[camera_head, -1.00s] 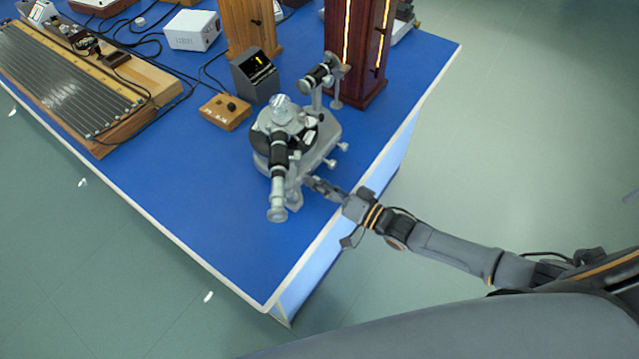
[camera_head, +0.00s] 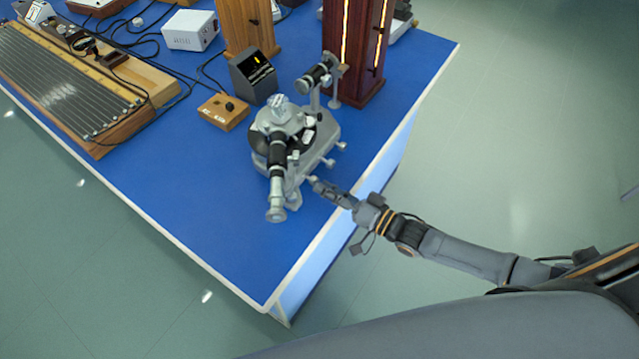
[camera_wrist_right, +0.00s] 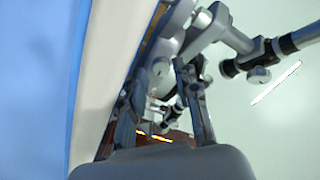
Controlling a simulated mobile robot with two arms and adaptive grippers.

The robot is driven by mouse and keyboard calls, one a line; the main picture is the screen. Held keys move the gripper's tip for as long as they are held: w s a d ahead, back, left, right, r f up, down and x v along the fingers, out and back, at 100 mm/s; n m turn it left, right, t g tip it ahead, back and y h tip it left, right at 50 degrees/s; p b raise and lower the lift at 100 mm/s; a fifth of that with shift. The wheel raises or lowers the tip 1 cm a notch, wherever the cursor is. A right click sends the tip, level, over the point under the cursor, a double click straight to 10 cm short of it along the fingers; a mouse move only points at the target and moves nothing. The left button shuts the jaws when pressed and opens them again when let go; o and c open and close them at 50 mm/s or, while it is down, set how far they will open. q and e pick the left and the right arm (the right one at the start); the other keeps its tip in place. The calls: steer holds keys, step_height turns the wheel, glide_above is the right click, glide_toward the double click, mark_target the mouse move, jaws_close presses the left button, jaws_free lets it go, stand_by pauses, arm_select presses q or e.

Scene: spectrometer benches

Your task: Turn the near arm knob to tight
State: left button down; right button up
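The grey spectrometer (camera_head: 305,150) stands on the blue bench near its right edge. Its near arm carries a black and silver telescope tube (camera_head: 277,165) pointing toward me. A small silver knob (camera_head: 313,179) shows low on the near side, just off my right gripper's fingertips. My right gripper (camera_head: 320,187) reaches in from the right over the bench edge. In the right wrist view its two fingers (camera_wrist_right: 160,80) stand apart, with grey spectrometer parts (camera_wrist_right: 165,62) beyond them. Nothing is clearly clamped between them. The knob's turn position is too small to tell. My left gripper is not in view.
A wooden control box (camera_head: 223,112) and a dark display unit (camera_head: 253,77) stand left of the spectrometer. A dark red lamp housing (camera_head: 357,50) stands behind it. Two more knobs (camera_head: 335,154) stick out on its right side. The bench front is clear.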

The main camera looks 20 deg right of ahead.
steer(key=v, duration=0.9)
steer(key=s+d+f+n+g+h, duration=0.1)
steer(key=s+d+f+g+h, duration=0.15)
steer(key=f, duration=0.75)
steer(key=s+d+f+g+h, duration=0.1)
steer(key=s+d+f+h, duration=0.2)
steer(key=f, duration=0.6)
steer(key=s+d+f+n+g+h, duration=0.1)
steer(key=s+d+f+g+h, duration=0.2)
steer(key=f, duration=0.7)
steer(key=s+a+f+g, duration=0.2)
steer(key=s+f, duration=0.2)
steer(key=s, duration=0.4)
steer(key=s+a+f+n+g+h, duration=0.1)
steer(key=s+f, duration=0.3)
steer(key=s, duration=0.5)
steer(key=s+a+f+n+g+h, duration=0.1)
steer(key=s+a+f+g, duration=0.2)
steer(key=s, duration=0.5)
steer(key=shift+a+f+g, duration=0.35)
steer(key=shift+a+f, duration=0.1)
steer(key=shift+f, duration=0.3)
